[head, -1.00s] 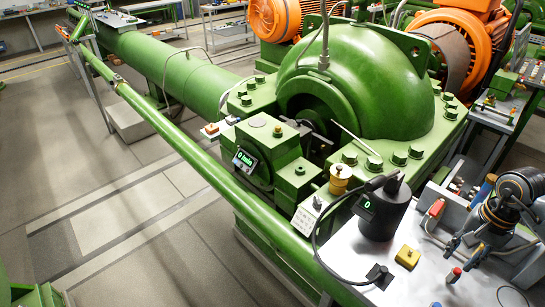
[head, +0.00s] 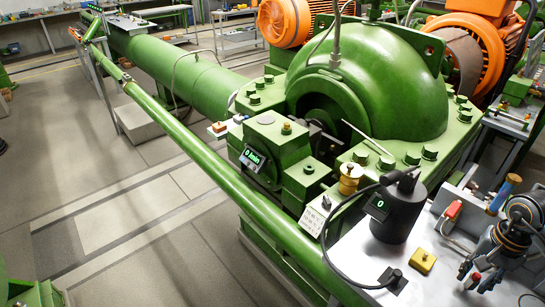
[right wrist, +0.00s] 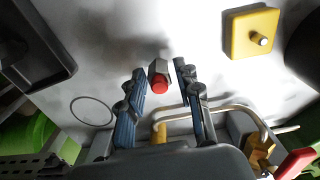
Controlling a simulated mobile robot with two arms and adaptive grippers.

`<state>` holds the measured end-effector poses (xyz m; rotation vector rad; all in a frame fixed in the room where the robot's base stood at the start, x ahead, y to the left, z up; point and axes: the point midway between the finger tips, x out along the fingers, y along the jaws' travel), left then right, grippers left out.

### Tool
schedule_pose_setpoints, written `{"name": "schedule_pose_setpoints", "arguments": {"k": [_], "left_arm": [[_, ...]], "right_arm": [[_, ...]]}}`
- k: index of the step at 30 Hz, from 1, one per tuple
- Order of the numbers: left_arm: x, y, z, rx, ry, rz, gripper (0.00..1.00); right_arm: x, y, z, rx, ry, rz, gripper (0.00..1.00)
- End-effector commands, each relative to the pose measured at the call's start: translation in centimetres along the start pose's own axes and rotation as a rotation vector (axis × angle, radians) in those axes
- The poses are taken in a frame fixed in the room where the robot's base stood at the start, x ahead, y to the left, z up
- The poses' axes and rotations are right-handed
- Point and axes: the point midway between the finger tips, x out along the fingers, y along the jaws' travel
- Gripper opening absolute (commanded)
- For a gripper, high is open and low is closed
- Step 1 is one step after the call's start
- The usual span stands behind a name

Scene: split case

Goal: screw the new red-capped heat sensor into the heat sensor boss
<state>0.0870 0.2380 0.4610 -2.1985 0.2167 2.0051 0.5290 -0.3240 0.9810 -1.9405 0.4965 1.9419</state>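The red-capped heat sensor (head: 475,277) stands on the light metal table top at the lower right of the head view. In the right wrist view its red cap and grey hex body (right wrist: 159,76) lie between my fingertips. My right gripper (head: 477,274) is low over the table, its fingers apart on either side of the sensor; the right wrist view shows gaps beside it (right wrist: 160,82). The green bearing housing (head: 268,145) carries a display and a brass fitting on top (head: 286,128). I cannot tell which fitting is the heat sensor boss. My left gripper is out of view.
A black cylindrical device (head: 400,215) with a green display and cable stands on the table. A yellow block (head: 422,262) sits left of my right gripper. A grey holder with a red-handled item (head: 453,209) is behind it. A long green rail (head: 215,170) crosses in front of the machine.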

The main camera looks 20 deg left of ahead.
Motion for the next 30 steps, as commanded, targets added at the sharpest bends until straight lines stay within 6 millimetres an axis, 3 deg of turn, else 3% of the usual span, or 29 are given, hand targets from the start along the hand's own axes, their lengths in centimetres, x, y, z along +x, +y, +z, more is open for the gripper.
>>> {"name": "schedule_pose_setpoints", "arguments": {"k": [5,11,17,26,30], "left_arm": [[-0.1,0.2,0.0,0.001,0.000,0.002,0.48],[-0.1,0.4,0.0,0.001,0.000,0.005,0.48],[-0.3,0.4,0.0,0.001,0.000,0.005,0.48],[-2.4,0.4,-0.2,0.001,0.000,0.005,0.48],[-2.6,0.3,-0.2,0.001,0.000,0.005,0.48]], "right_arm": [[-0.1,0.0,0.0,0.000,0.000,0.000,0.34],[-0.1,0.0,0.0,0.000,0.000,0.000,0.00],[-0.5,0.0,0.0,0.000,0.001,-0.001,0.00],[-4.6,0.0,-0.1,0.000,0.003,-0.001,0.00],[-5.2,0.0,0.0,0.000,0.000,0.000,0.00]]}}
